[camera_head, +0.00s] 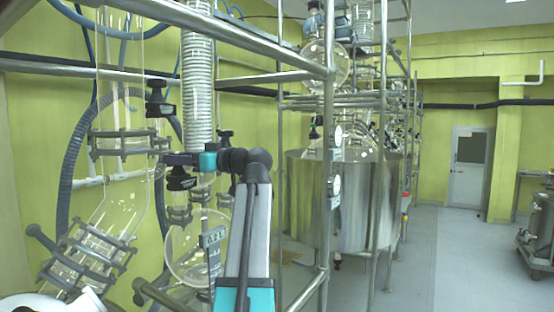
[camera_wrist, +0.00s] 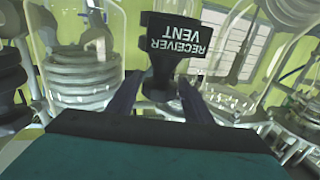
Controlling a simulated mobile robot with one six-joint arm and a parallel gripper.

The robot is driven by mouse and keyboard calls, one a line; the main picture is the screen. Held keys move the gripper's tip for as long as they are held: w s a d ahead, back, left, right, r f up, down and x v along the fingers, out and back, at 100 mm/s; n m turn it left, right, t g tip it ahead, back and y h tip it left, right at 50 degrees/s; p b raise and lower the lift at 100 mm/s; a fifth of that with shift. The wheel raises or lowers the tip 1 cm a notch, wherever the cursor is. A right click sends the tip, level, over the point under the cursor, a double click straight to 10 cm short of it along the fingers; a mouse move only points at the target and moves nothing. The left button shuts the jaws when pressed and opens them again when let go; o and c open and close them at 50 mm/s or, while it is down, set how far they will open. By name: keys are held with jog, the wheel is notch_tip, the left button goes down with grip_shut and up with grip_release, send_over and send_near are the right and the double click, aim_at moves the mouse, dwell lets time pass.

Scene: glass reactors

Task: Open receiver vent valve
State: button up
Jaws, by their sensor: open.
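The receiver vent valve (camera_wrist: 160,75) is a black handle with a white-lettered "RECEIVER VENT" label (camera_wrist: 181,39), near the top middle of the wrist view. My gripper (camera_wrist: 168,88) is open, with one dark finger on each side of the lower part of the black handle. I cannot tell whether the fingers touch it. In the head view my gripper (camera_head: 180,159) is at the end of the arm, beside the glass column. A black valve part (camera_head: 180,179) shows just under it, but its label cannot be read there.
A round glass receiver flask (camera_head: 198,255) hangs below the gripper. A ribbed coil condenser (camera_head: 198,85) stands above it. Steel frame rails (camera_head: 250,40) cross above and to the right of my arm. A large steel vessel (camera_head: 300,205) stands behind.

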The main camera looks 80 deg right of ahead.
jog(key=shift+m+g+h+p, duration=0.5)
jog(key=shift+m+h+p, duration=0.85)
jog(key=shift+p, duration=1.1)
jog(key=shift+m+g+h+p, duration=0.5)
jog(key=shift+m+h+p, duration=0.25)
jog(key=shift+h+p, duration=1.4)
